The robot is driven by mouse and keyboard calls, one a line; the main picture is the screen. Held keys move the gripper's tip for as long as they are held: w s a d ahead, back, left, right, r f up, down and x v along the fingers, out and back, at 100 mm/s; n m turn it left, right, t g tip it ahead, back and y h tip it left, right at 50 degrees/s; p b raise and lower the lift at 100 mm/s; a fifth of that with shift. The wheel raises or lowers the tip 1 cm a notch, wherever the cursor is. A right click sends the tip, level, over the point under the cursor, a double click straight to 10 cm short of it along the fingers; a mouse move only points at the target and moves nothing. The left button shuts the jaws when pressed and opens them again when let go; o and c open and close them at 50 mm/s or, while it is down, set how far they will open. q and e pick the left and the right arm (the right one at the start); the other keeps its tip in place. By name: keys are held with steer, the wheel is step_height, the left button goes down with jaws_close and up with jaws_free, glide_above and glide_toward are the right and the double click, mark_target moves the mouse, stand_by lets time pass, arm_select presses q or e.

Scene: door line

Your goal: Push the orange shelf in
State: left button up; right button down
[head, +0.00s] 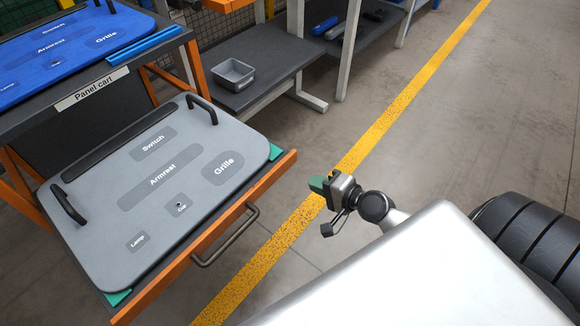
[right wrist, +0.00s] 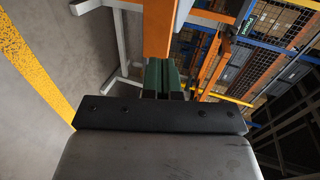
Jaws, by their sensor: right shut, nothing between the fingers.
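The orange shelf (head: 272,177) is pulled out from the panel cart, with a metal bar handle (head: 228,244) on its front. A grey panel (head: 100,205) with two black handles lies on it, with labelled areas such as Armrest and Grille. My right gripper (head: 316,184) is shut and empty, to the right of the shelf's front edge, with a gap between them in the head view. In the right wrist view its green fingers (right wrist: 162,76) point toward an orange bar (right wrist: 158,30), apparently part of the shelf; contact cannot be told. My left gripper is out of view.
The panel cart's upper level (head: 160,58) holds a blue panel (head: 70,45). A grey bin (head: 233,74) sits on a dark low bench (head: 265,60) behind. A yellow floor line (head: 375,130) runs past the shelf; the floor to the right is clear.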

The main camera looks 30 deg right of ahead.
mark_target(282, 167)
steer(key=x, duration=0.5)
steer(key=r+p+x, duration=0.1)
steer(key=x, duration=0.2)
steer(key=shift+w+a+f, duration=0.1)
steer(key=shift+w+a, duration=0.1)
steer(key=shift+w, duration=0.2)
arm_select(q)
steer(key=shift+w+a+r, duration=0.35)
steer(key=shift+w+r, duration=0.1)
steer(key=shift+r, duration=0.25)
arm_select(e)
steer(key=shift+w+a+f, duration=0.1)
steer(key=shift+w+a, duration=0.05)
steer(key=shift+w, duration=0.2)
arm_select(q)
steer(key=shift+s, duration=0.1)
